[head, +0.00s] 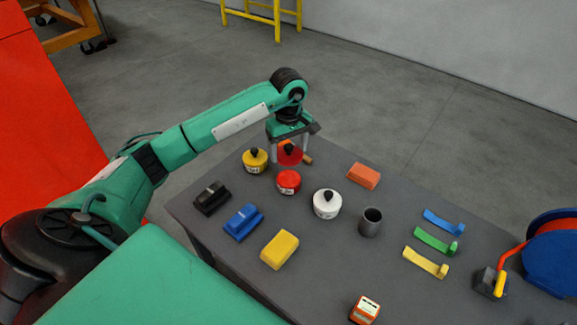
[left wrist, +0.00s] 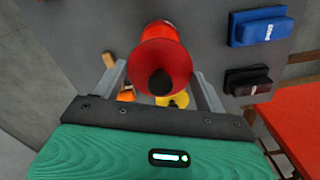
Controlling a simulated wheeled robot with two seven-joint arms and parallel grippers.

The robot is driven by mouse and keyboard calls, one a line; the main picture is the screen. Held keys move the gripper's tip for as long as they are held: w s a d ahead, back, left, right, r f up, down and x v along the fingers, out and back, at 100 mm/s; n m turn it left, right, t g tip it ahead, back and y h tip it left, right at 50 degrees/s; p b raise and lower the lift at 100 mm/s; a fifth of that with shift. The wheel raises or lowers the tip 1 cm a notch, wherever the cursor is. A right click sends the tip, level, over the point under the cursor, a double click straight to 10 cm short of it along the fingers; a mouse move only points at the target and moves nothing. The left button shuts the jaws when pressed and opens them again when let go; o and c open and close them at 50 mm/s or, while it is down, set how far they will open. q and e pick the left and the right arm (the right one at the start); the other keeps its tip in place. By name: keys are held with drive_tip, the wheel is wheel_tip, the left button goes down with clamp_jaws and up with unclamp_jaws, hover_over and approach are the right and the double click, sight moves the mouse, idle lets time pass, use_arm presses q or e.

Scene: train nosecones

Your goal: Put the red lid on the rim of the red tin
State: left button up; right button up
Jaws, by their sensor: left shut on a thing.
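The red lid (head: 284,160) with a black knob is held by my left gripper (head: 290,155), just above and behind the red tin (head: 289,182) in the head view. In the left wrist view the lid (left wrist: 160,55) lies between the fingers of the gripper (left wrist: 160,90), its knob toward the palm. Part of the red tin (left wrist: 160,26) shows past the lid's edge. The lid appears apart from the tin, but the exact gap is hard to tell. The tin stands upright on the grey table (head: 330,260). My right gripper is not in view.
A yellow tin (head: 255,163) stands close left of the red tin, a white tin (head: 327,206) to the right. Black (head: 211,198), blue (head: 243,222) and yellow (head: 279,249) blocks lie nearer. A grey cup (head: 370,223) and an orange block (head: 364,176) are farther right.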

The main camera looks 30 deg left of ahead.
sight(289, 154)
use_arm(q)
wheel_tip(289, 154, down, 4)
drive_tip(key=shift+d+f+p, duration=0.1)
drive_tip(key=shift+p, duration=0.4)
drive_tip(key=shift+f, duration=0.55)
wheel_tip(289, 154, down, 3)
drive_tip(key=shift+f+p, duration=0.2)
drive_tip(key=shift+p, duration=0.5)
drive_tip(key=shift+f, duration=0.2)
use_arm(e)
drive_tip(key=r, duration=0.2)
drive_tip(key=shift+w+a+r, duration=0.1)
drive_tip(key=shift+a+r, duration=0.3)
use_arm(q)
drive_tip(key=shift+f+b, duration=0.2)
drive_tip(key=shift+b, duration=0.15)
drive_tip(key=o, duration=1)
drive_tip(key=shift+c, duration=0.2)
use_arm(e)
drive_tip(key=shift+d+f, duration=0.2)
use_arm(q)
drive_tip(key=shift+r, duration=0.1)
